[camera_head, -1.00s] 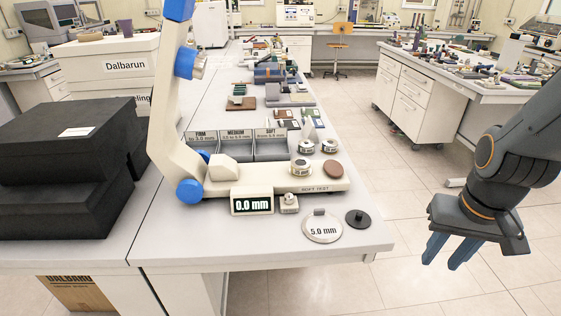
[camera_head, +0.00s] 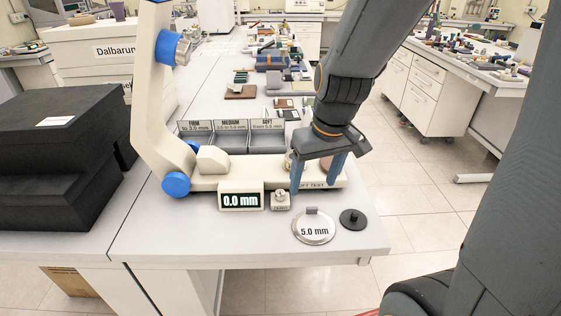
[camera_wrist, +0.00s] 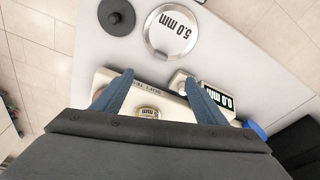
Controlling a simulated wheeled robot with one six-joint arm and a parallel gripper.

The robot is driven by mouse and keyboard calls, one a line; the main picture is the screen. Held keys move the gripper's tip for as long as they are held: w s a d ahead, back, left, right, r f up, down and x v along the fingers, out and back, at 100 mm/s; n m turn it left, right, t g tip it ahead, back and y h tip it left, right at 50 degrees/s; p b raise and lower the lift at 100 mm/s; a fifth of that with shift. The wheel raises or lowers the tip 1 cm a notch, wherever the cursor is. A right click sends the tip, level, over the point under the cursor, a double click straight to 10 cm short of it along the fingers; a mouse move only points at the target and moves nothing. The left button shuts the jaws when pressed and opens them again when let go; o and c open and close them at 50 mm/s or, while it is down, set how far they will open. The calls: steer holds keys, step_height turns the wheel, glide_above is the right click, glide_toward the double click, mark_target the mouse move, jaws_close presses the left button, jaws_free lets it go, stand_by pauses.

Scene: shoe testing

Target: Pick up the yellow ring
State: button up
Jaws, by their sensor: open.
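My gripper (camera_head: 315,184) is open with two blue fingers pointing down over the right end of the cream test device (camera_head: 240,172). In the wrist view my gripper (camera_wrist: 158,82) has nothing held between its fingers. A small round piece with a yellowish rim (camera_wrist: 148,112) shows between and beneath the fingers on the device; it may be the yellow ring. My gripper hides most of the small round pieces there in the head view. A brown disc, partly hidden, is beside the left finger in the wrist view (camera_wrist: 98,93).
A 0.0 mm display (camera_head: 241,200), a steel 5.0 mm disc (camera_head: 313,230) and a black knobbed disc (camera_head: 353,219) lie near the table's front edge. Grey bins (camera_head: 232,143) stand behind the device. Black foam blocks (camera_head: 55,150) are at left.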

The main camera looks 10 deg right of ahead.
steer(key=w+d+r+n+t+y+b, duration=0.1)
steer(key=w+r+n, duration=0.1)
steer(key=w, duration=0.3)
steer(key=w+d+r+n+t+b, duration=0.1)
steer(key=w+r, duration=0.2)
steer(key=w, duration=0.3)
steer(key=shift+n, duration=0.3)
steer(key=shift+s+a+p+x, duration=0.2)
steer(key=shift+p+x, duration=0.1)
steer(key=shift+x, duration=0.95)
steer(key=shift+s+a+p+x, duration=0.15)
steer(key=shift+p+x, duration=0.1)
steer(key=shift+x, duration=1.05)
steer(key=shift+s+a+p+x, duration=0.1)
steer(key=shift+a+p+x, duration=0.15)
steer(key=shift+x, duration=1)
steer(key=shift+f, duration=0.1)
